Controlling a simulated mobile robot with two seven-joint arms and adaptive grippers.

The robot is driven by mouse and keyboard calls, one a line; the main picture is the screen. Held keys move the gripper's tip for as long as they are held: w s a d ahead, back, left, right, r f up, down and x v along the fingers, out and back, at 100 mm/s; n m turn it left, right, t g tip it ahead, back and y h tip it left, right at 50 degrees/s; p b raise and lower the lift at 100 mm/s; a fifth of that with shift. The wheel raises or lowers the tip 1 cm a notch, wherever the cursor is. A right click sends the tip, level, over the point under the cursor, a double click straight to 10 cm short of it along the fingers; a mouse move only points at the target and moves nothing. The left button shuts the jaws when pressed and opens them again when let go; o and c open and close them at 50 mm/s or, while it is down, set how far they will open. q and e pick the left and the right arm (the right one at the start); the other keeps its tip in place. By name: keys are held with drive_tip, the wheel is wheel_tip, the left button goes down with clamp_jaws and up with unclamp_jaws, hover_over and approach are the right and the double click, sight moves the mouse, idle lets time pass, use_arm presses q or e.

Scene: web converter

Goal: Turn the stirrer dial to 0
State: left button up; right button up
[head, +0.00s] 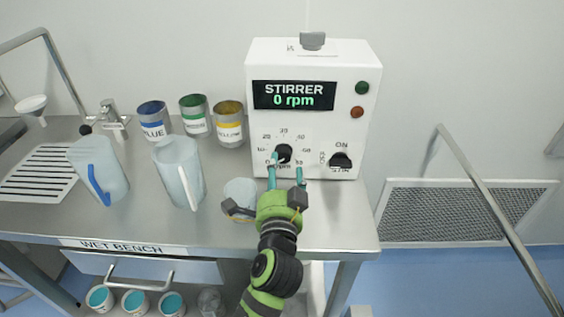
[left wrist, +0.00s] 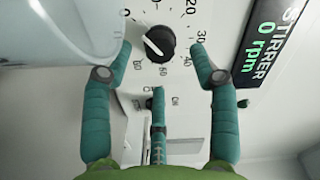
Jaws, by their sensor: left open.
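The stirrer (head: 310,110) is a white box with a display (head: 294,96) reading "STIRRER 0 rpm". Its black dial (head: 284,153) sits low on the front, ringed by printed numbers. In the left wrist view the dial (left wrist: 160,42) shows a white pointer mark aimed to the left; the number it meets is hard to read. My left gripper (head: 286,170) has teal fingers and is open in front of the dial. In the left wrist view its two outer fingertips (left wrist: 160,50) stand on either side of the dial, apart from it. My right gripper is not in view.
A switch (head: 341,160) marked ON is right of the dial. A clear beaker (head: 240,195) stands left of my gripper. Two jugs (head: 178,170) and several paint cans (head: 153,120) stand further left on the steel bench (head: 340,220). A metal rail (head: 490,210) is at right.

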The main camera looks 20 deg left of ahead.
sight(282, 158)
use_arm(q)
drive_tip(key=shift+v, duration=1.55)
drive_tip(key=shift+r, duration=0.1)
drive_tip(key=w+m+p, duration=0.2)
drive_tip(key=m+p, duration=0.2)
drive_tip(key=p, duration=0.1)
drive_tip(key=w+a+m+p, duration=0.1)
drive_tip(key=w+m+p, duration=0.2)
drive_tip(key=m+p, duration=0.1)
drive_tip(key=w+a+m+p, duration=0.1)
drive_tip(key=w+m+p, duration=0.1)
drive_tip(key=m+p, duration=0.2)
drive_tip(key=shift+w+a+p, duration=0.15)
drive_tip(key=shift+w+p, duration=0.15)
drive_tip(key=shift+p, duration=1.2)
drive_tip(key=shift+c, duration=0.4)
drive_tip(key=shift+r, duration=0.1)
drive_tip(key=c, duration=1.1)
